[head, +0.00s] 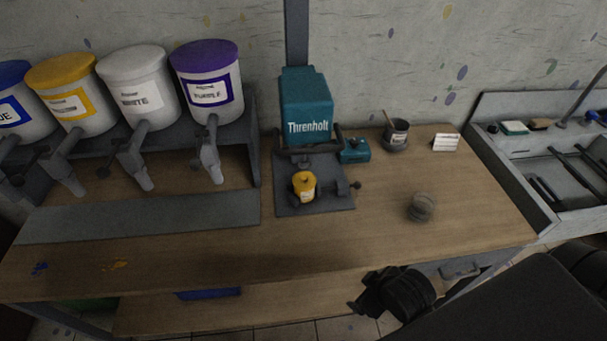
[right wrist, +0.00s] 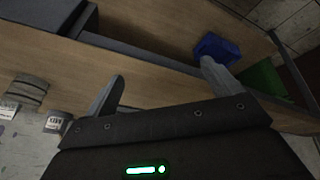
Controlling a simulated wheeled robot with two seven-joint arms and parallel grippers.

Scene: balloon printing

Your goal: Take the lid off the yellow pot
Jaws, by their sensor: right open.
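A small pot with a yellow lid (head: 304,185) stands upright on the dark base plate of the teal press. The lid sits on top of it. My right gripper (head: 362,293) is at the front edge of the bench in the head view, to the right of the pot, nearer to me and well apart from it. In the right wrist view its two fingers (right wrist: 162,76) are spread with nothing between them. The yellow-lidded pot cannot be made out in that view. My left gripper is in neither view.
The teal press (head: 306,105) stands behind the pot. A small glass jar (head: 421,207) and a dark cup (head: 396,135) are to its right. Dispenser buckets (head: 208,85) line the left. A blue bin (right wrist: 215,48) sits low down.

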